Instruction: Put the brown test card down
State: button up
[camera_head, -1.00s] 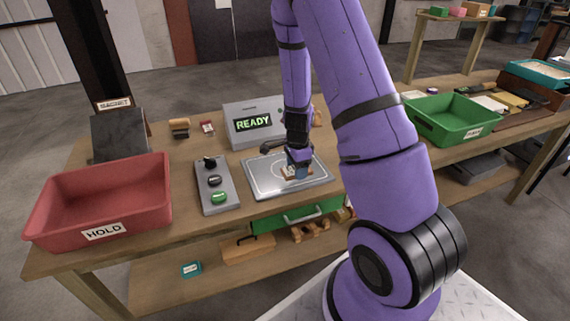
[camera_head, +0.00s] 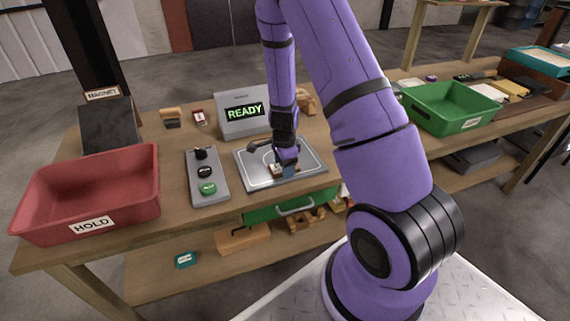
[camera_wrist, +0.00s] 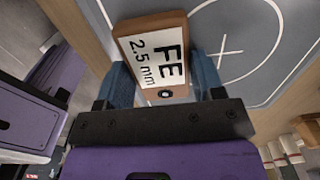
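The brown test card (camera_wrist: 152,55) has a white face reading "FE 2.5 mm". In the wrist view it sits between the two blue fingers of my gripper (camera_wrist: 162,62), which appear shut on its sides. In the head view the card (camera_head: 276,170) shows small and partly hidden at my gripper (camera_head: 286,168), low over the grey detector plate (camera_head: 311,174) with white markings. I cannot tell whether the card touches the plate. The wrist view shows the plate's white circle and cross (camera_wrist: 222,52) beside the card.
The display box (camera_head: 243,118) reads READY behind the plate. A button panel (camera_head: 207,172) stands left of it, then the red HOLD bin (camera_head: 88,195). A green bin (camera_head: 455,106) is on the right. Several small items lie at the back of the bench.

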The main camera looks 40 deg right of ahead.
jog(key=o, duration=0.3)
jog(key=shift+r, duration=0.15)
jog(key=s+a+r+n+t+y, duration=0.1)
jog(key=a+r+n, duration=0.2)
jog(key=r, duration=0.9)
jog(key=s+a+r+n, duration=0.2)
jog(key=a+r+n, duration=0.1)
jog(key=r, duration=0.9)
jog(key=s+a+r+n+t, duration=0.2)
jog(key=s+a+r+n, duration=0.1)
jog(key=s+r+n, duration=0.4)
jog(key=s+a+r+n+t+h, duration=0.1)
jog(key=s+a+r+n+t, duration=0.1)
jog(key=s+r+n, duration=0.6)
jog(key=shift+s+a+r, duration=0.65)
jog(key=shift+s+r, duration=0.65)
jog(key=shift+s, duration=1.55)
